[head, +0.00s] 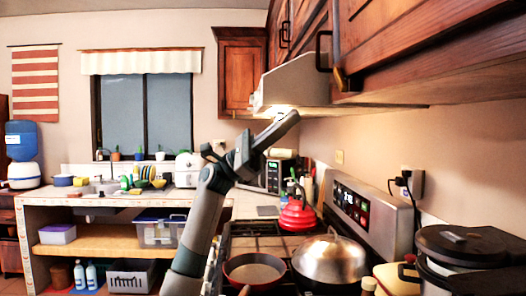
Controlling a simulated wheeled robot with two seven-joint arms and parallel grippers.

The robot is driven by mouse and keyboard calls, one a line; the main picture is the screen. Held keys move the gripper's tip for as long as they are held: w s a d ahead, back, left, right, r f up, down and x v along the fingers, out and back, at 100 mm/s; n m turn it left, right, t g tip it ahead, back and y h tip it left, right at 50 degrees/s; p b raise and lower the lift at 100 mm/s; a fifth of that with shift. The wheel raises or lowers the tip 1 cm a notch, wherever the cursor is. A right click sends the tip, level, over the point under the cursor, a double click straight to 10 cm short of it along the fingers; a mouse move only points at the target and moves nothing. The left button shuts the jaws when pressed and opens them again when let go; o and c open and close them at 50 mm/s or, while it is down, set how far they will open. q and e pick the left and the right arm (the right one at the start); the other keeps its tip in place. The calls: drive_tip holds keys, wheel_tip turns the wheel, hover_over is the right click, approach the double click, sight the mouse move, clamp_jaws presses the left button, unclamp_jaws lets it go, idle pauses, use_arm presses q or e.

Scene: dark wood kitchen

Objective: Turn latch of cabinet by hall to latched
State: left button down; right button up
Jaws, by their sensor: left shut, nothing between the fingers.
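Dark wood wall cabinets (425,35) run along the upper right, above the stove. A black bar handle (322,50) hangs at their near lower edge, with a small brass-coloured piece (341,80) beside it that looks like a latch. I cannot tell whether it is turned to latched. My left gripper (293,119) is shut and empty, raised in front of the range hood. It is below and left of the brass piece and apart from it in the picture. My right gripper is not in view.
The range hood (298,84) juts out under the cabinets. Below are a red kettle (297,215), a domed steel lid (330,258), a red pan (254,271) and a black-lidded pot (470,245). The wall below the cabinets is mostly clear.

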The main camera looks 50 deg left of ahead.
use_arm(q)
drive_tip(key=b+v, duration=0.1)
drive_tip(key=v, duration=0.6)
drive_tip(key=shift+a+b, duration=0.15)
drive_tip(key=shift+b, duration=0.25)
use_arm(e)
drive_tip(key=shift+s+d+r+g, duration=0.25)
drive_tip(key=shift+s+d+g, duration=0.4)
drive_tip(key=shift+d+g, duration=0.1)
use_arm(q)
drive_tip(key=shift+s, duration=0.1)
